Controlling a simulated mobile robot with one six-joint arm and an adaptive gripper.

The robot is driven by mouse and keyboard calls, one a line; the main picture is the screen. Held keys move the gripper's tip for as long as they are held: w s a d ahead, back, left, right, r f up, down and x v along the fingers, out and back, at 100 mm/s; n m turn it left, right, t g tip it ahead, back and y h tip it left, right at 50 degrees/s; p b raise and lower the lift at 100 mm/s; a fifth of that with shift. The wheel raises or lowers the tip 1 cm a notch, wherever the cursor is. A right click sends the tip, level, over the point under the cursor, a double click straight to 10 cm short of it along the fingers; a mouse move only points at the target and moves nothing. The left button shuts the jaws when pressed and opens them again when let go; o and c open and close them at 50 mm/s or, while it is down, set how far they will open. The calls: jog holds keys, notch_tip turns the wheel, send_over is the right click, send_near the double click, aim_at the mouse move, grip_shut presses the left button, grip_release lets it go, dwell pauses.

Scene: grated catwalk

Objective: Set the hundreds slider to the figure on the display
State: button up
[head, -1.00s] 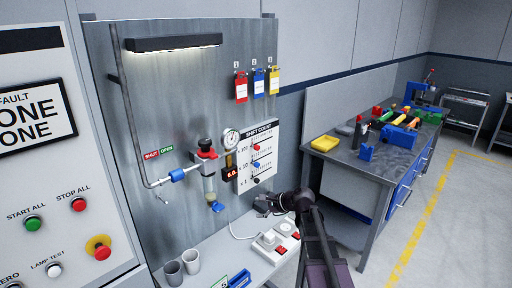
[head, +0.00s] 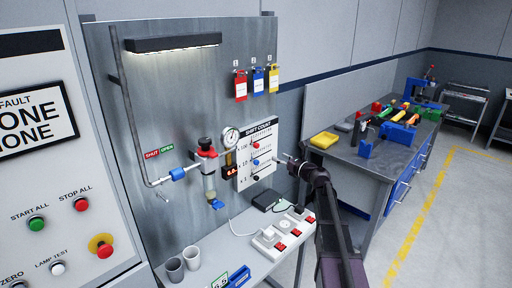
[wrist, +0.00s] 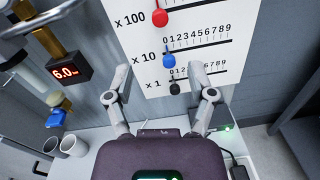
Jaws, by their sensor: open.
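The shift count board (head: 262,130) is a white panel with three slider rows marked x 100, x 10 and x 1. The hundreds slider has a red knob (wrist: 160,18), near the left of its row; its numerals are cut off at the top of the wrist view. The blue knob (wrist: 168,61) and black knob (wrist: 175,88) sit at the left of their rows. The display (wrist: 68,72) shows 6.0 in red digits. My gripper (wrist: 159,72) is open, in front of the board, its fingers either side of the blue and black knobs, holding nothing.
A gauge (head: 230,136) and a valve with a red top (head: 206,147) stand left of the board. Below is a shelf with a power strip (head: 268,238), a dark box (head: 266,199) and cups (head: 191,257). A workbench (head: 370,158) stands to the right.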

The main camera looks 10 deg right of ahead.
aim_at(258, 146)
jog(key=shift+w, duration=0.1)
jog(key=x, duration=1.3)
jog(key=shift+w+a, duration=0.25)
